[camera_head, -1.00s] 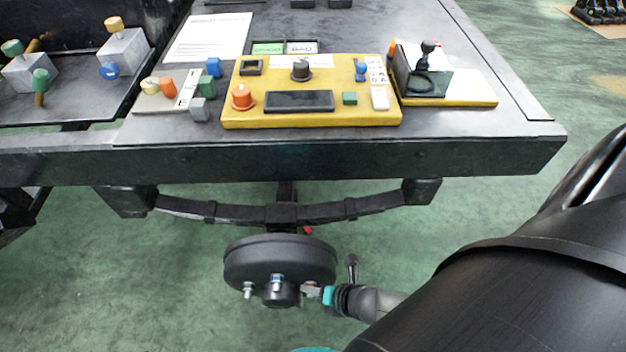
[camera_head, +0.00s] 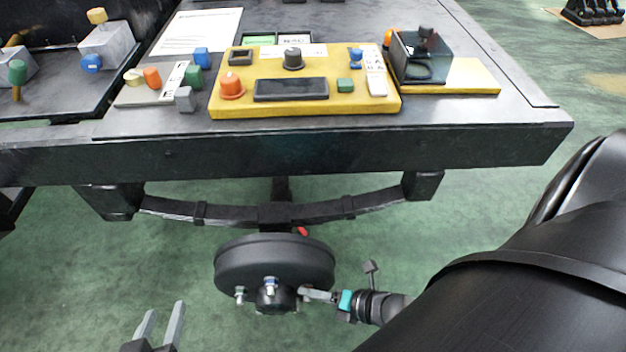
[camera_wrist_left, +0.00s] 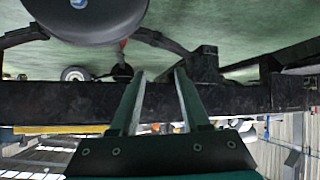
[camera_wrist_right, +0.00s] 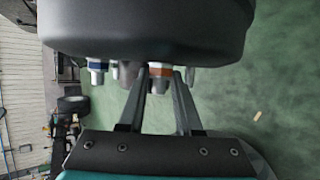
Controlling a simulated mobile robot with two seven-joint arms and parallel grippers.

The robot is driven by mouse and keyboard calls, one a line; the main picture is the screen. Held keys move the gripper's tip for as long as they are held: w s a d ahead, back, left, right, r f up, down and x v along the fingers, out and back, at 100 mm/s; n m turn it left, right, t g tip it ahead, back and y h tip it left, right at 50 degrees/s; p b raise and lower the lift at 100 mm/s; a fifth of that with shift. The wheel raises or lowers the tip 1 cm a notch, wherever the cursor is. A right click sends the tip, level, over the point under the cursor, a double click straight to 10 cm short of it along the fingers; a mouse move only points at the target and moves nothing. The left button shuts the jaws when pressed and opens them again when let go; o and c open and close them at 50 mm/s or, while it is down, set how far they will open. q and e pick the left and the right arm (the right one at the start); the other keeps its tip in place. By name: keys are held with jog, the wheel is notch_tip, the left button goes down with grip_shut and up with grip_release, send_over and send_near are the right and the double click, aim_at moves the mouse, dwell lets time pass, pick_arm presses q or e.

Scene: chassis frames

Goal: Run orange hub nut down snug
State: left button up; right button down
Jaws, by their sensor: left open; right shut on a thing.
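The dark round hub (camera_head: 274,262) hangs under the bench, with nuts on studs along its near face. The orange-banded hub nut (camera_wrist_right: 160,70) shows between the fingertips of my right gripper (camera_wrist_right: 162,80) in the right wrist view. My right gripper (camera_head: 305,293) is shut on it at the hub's right side; the fingers hide the nut in the head view. A blue-banded nut (camera_head: 270,283) sits at the hub's front, with another nut (camera_head: 240,294) to its left. My left gripper (camera_head: 162,322) is open and empty, left of and nearer than the hub.
A leaf spring (camera_head: 330,208) and the bench's front edge (camera_head: 300,158) lie above the hub. A yellow panel (camera_head: 300,104) with knobs stands on the bench. The green floor (camera_head: 130,260) left of the hub is clear.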

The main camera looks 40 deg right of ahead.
pick_arm(q)
jog(key=d+r+t+b, duration=0.1)
jog(key=d+r+t+h, duration=0.1)
jog(key=t, duration=0.1)
jog(key=d+t+h+b, duration=0.1)
jog(key=d+t, duration=0.1)
jog(key=shift+s+d+r+n+b, duration=0.1)
jog(key=shift+s+r+n+b, duration=0.05)
jog(key=shift+r+n+b, duration=0.2)
pick_arm(e)
jog(key=shift+f+m+t+y, duration=0.3)
jog(key=shift+m+t+y, duration=0.3)
jog(key=shift+t+y, duration=0.6)
pick_arm(q)
jog(key=shift+r+t+h, duration=0.25)
jog(key=shift+t+h, duration=0.05)
pick_arm(e)
jog(key=shift+f+t+y, duration=0.1)
jog(key=shift+t+y, duration=0.3)
pick_arm(q)
jog(key=shift+s+d, duration=0.1)
jog(key=shift+s, duration=0.05)
pick_arm(e)
jog(key=shift+s, duration=0.1)
jog(key=c, duration=0.9)
grip_release()
jog(key=shift+o, duration=0.2)
jog(key=shift+d, duration=0.1)
